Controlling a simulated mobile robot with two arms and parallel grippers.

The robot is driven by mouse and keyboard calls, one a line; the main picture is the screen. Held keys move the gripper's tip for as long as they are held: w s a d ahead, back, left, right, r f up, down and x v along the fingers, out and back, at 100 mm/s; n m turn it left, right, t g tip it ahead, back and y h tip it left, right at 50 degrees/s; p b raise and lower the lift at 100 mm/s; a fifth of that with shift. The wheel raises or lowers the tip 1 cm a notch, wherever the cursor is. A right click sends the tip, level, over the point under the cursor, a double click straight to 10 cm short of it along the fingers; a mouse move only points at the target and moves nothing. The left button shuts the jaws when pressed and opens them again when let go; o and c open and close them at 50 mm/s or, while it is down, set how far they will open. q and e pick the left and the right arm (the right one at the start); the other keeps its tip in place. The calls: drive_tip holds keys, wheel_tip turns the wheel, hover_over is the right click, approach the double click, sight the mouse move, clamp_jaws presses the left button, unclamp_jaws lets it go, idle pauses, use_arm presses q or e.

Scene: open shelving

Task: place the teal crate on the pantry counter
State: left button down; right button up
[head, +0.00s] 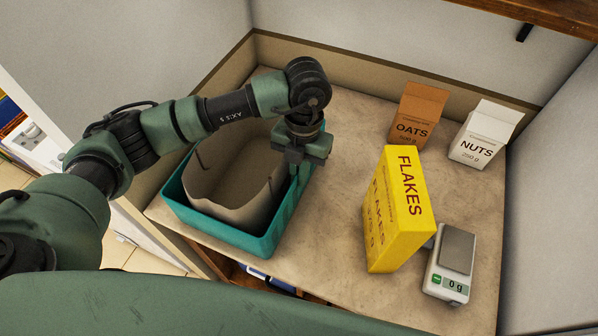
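The teal crate (254,243) is at the left end of the pantry counter (325,219), close to its front left edge. It looks level; I cannot tell whether its base touches the counter all along. A beige open bin (227,217) stands inside it. My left gripper (297,174) points down at the crate's right wall, at the rim. Its fingertips are mostly hidden, so I cannot tell whether they are closed on the wall. My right gripper is out of view.
A yellow flakes box (398,213) stands right of the crate, with a kitchen scale (449,262) beside it. An oats carton (416,116) and a nuts carton (484,136) stand at the back right. The counter between crate and flakes box is clear. A wooden shelf (555,14) hangs above.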

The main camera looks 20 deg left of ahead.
use_arm(q)
drive_tip(key=shift+f, duration=0.3)
drive_tip(key=c, duration=2)
unclamp_jaws()
drive_tip(key=shift+f, duration=0.15)
drive_tip(key=shift+c, duration=0.2)
drive_tip(key=o, duration=0.4)
drive_tip(key=shift+r, duration=0.2)
drive_tip(key=r+b, duration=0.1)
drive_tip(key=r, duration=0.2)
drive_tip(key=w+r+b, duration=0.1)
drive_tip(key=r, duration=0.3)
drive_tip(key=r+b, duration=0.1)
drive_tip(key=r, duration=0.3)
drive_tip(key=shift+w+d+b, duration=0.15)
drive_tip(key=shift+w+b, duration=0.05)
drive_tip(key=shift+b, duration=0.1)
drive_tip(key=shift+r, duration=0.5)
